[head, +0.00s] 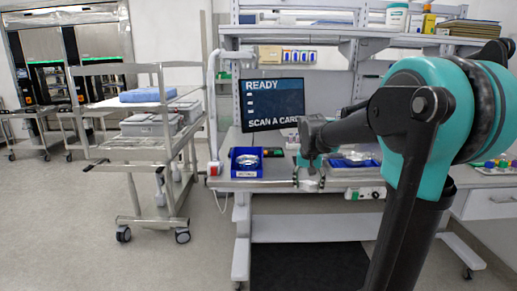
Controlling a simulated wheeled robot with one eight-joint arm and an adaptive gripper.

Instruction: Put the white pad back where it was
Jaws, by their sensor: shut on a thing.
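My arm reaches from the right across the workbench. My gripper (309,181) is small in the head view, at the bench's front edge, and points down. It is shut on a small pale thing (309,186), which looks like the white pad. The fingers and wrist hide part of it, and I cannot tell whether it touches the bench. The workbench (270,184) has a pale top.
A blue bin (246,162) with shiny contents stands left of my gripper. Another blue tray (355,163) lies to its right, partly behind my arm. A monitor (272,104) stands behind.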

